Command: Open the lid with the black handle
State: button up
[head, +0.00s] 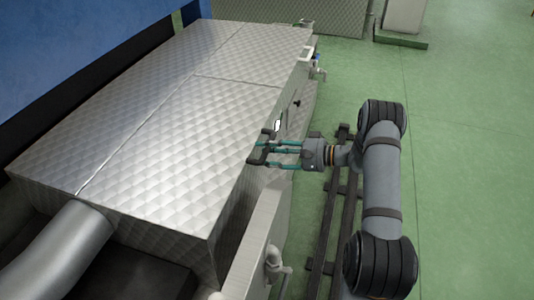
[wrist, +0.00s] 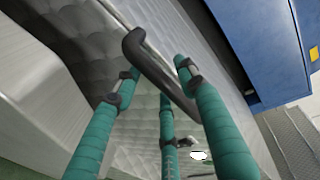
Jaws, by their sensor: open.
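The lid (head: 160,130) is a large quilted silver metal panel on top of the machine, and it lies flat and closed. Its black handle (wrist: 158,72) is a thick dark bar that runs diagonally between my fingers in the wrist view. In the head view the handle is at the lid's right edge, hard to tell from my dark fingertips. My gripper (head: 262,150), with teal fingers, reaches in from the right at that edge. In the wrist view my gripper (wrist: 165,85) is open, with fingers on both sides of the bar; I cannot tell whether they touch it.
Another quilted panel (head: 245,50) lies beyond a seam. A metal pipe (head: 60,255) stands at the near left. Taps and small fittings (head: 316,65) line the machine's right side. A blue machine part (head: 80,35) rises behind. The green floor (head: 460,150) on the right is clear.

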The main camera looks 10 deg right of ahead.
jog(key=shift+c, duration=1.4)
grip_shut()
